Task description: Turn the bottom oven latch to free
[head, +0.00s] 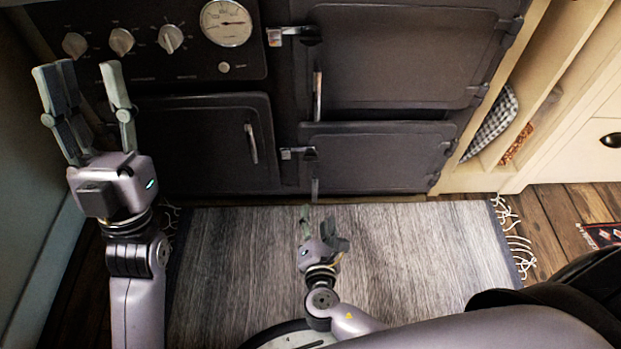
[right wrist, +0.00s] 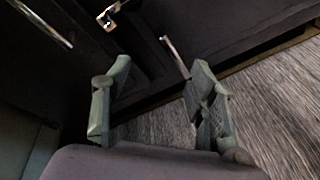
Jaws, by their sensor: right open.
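The black range has a bottom right oven door (head: 378,160), which is shut. The bottom oven latch (head: 297,153) is a small bright metal piece at the upper left of that door. It also shows at the top of the right wrist view (right wrist: 110,15). My right gripper (head: 318,228) is open and empty, below the latch in the picture and apart from it. In the right wrist view its two fingers (right wrist: 160,75) stand wide apart with nothing between them. My left gripper (head: 82,78) is open and empty in front of the control panel's left side.
Upright metal handles sit on the upper oven door (head: 390,60), the left oven door (head: 200,140) and the bottom door's lower left. An upper latch (head: 285,33) lies above. A grey rug (head: 420,240) covers the floor. Cream cabinets (head: 565,130) stand at the right.

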